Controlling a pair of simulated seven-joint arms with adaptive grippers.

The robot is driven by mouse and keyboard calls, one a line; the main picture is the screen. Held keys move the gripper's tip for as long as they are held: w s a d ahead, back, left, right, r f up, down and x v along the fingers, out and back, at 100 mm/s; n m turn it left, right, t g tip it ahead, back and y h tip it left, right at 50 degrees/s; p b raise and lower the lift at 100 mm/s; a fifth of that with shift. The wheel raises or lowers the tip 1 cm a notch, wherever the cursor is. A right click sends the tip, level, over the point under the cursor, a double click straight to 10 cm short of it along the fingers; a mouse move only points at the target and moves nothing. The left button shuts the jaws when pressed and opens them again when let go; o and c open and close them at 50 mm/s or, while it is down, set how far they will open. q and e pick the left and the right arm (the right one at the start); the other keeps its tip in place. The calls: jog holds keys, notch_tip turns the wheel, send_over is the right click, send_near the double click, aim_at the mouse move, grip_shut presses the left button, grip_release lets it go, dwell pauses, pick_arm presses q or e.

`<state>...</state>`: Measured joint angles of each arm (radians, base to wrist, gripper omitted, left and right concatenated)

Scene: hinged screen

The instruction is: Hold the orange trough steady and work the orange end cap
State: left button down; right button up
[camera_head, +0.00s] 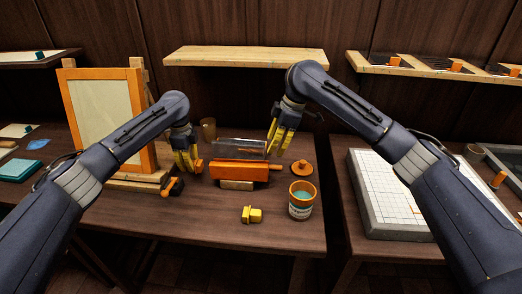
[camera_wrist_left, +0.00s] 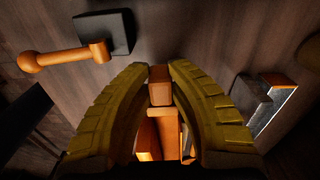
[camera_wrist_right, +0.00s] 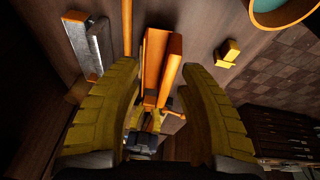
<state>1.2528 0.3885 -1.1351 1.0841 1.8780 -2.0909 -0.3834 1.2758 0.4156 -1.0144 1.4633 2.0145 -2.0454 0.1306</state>
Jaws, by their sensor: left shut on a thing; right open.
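The orange trough (camera_head: 232,171) lies on a wooden block (camera_head: 236,185) on the table. My left gripper (camera_head: 189,167) is at the trough's left end. In the left wrist view its fingertips (camera_wrist_left: 160,72) are shut on an orange end piece of the trough. My right gripper (camera_head: 277,147) is open and empty above and behind the trough's right end. In the right wrist view the trough (camera_wrist_right: 160,60) shows between its spread fingers, apart from them. An orange stub (camera_head: 275,167) sticks out at the trough's right end; I cannot tell whether it is the end cap.
A cup with teal contents (camera_head: 301,204) and a round orange lid (camera_head: 302,168) are at the right. A yellow block (camera_head: 251,214) lies in front. An orange-handled clamp (camera_head: 172,187) and framed screen (camera_head: 103,110) are left. A glassy sheet (camera_head: 240,147) lies behind.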

send_over(255, 165)
jog(key=d, duration=0.2)
jog(key=shift+d+f+g, duration=0.2)
jog(key=shift+f+g, duration=0.1)
jog(key=shift+f, duration=0.35)
jog(key=shift+a+f, duration=0.15)
jog(key=shift+a, duration=0.05)
jog(key=shift+o, duration=0.3)
jog(key=shift+x, duration=3.85)
jog(key=shift+s+m, duration=0.1)
jog(key=shift+m, duration=0.2)
grip_shut()
jog(key=shift+f, duration=0.1)
pick_arm(q)
jog(key=shift+d, duration=0.25)
jog(key=shift+s+d, duration=0.2)
jog(key=shift+d, duration=1.05)
jog(key=shift+s+d, duration=0.15)
jog(key=shift+d, duration=1.05)
